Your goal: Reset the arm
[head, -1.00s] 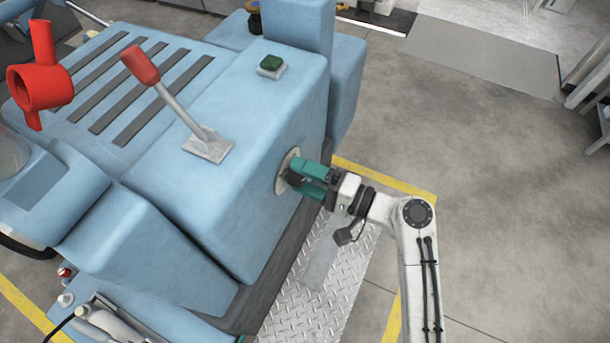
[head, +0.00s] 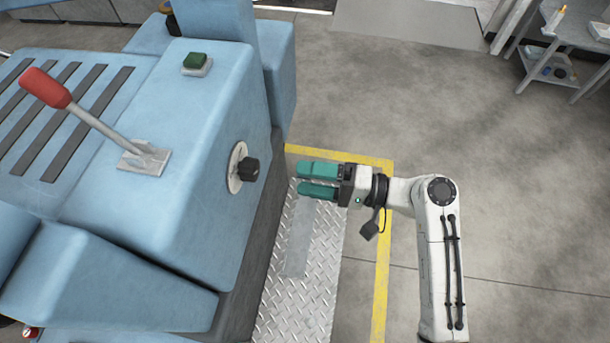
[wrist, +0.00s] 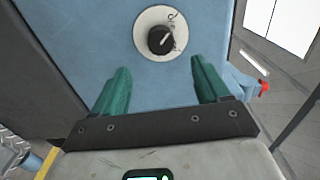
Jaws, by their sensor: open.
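My gripper (head: 300,179) is open and empty, with two green fingers pointing left toward the blue machine. It is apart from the black knob (head: 248,170), which sits on a round pale dial on the machine's side. My arm comes in from the lower right and bends at the elbow. In the wrist view the knob (wrist: 161,40) lies ahead of my gripper (wrist: 161,75), and nothing is between the fingers.
The blue machine (head: 205,120) fills the left side, with a red-handled lever (head: 45,88) and a green button (head: 196,61) on top. A metal tread plate (head: 300,300) lies below my gripper. Open floor (head: 500,200) lies to the right.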

